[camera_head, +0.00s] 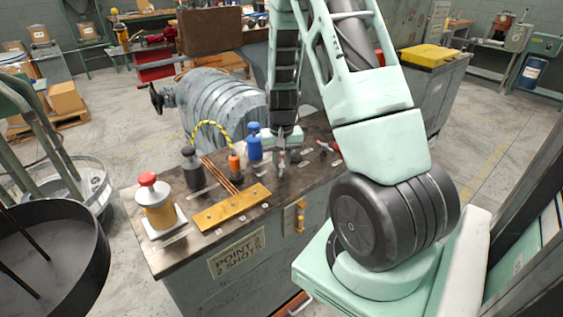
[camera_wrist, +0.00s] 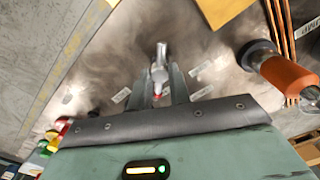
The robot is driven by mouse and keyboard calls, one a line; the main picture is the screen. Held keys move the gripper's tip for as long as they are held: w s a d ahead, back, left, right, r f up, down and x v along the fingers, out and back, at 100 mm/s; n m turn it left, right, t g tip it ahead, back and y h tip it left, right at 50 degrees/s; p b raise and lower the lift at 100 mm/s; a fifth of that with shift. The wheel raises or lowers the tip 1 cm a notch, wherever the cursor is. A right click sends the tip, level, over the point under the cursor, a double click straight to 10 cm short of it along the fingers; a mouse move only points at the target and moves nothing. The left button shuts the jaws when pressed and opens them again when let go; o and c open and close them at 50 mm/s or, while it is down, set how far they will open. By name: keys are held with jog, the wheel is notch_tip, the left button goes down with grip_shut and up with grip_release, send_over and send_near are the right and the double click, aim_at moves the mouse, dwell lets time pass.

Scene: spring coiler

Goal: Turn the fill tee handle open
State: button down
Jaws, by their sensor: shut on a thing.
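In the head view the metal fitting (camera_head: 281,165) stands just below the fingers. The fingers hide most of the handle, so I cannot tell its angle.
A red button (camera_head: 147,179) tops a yellow post. Small red-handled parts (camera_head: 325,147) lie right.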

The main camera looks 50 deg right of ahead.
aim_at(282, 165)
jog(key=c, duration=1.3)
grip_release()
jog(key=shift+r, duration=0.1)
notch_tip(282, 165, up, 17)
jog(key=shift+r, duration=0.1)
